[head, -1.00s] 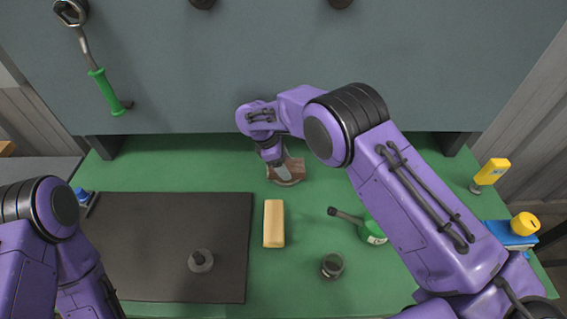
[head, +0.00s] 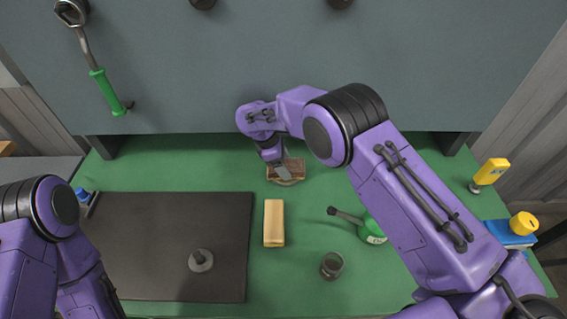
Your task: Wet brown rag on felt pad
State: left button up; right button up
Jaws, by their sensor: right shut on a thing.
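The brown rag (head: 294,170) is at the back middle of the green bench, over a small round pale-rimmed thing that is mostly hidden. My right gripper (head: 281,173) points down and is shut on the rag. I cannot tell whether the rag touches what is under it. The dark flat pad (head: 150,235), which looks like the felt pad, lies on the left half of the bench. A small grey stand with a peg (head: 201,261) is on its lower right part. My left arm shows at the left edge; its gripper is out of view.
A tan block (head: 274,223) lies right of the pad. A small dark jar (head: 331,266) and a green can with a spout (head: 371,230) stand further right. A yellow bottle (head: 491,171) is at the right edge. A green-handled tool (head: 107,92) hangs on the back panel.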

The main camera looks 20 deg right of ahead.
jog(key=shift+r+p, duration=2.1)
jog(key=shift+r, duration=1.35)
jog(key=shift+s+d+f+m, duration=0.15)
jog(key=shift+s+d+m, duration=0.05)
jog(key=shift+m, duration=0.1)
jog(key=s+d+f+m+g+y+b, duration=0.1)
jog(key=s+d+m+g+y+b, duration=0.2)
jog(key=s+m+b, duration=0.6)
jog(key=s+m+y, duration=0.1)
jog(key=m, duration=0.4)
jog(key=shift+s, duration=0.2)
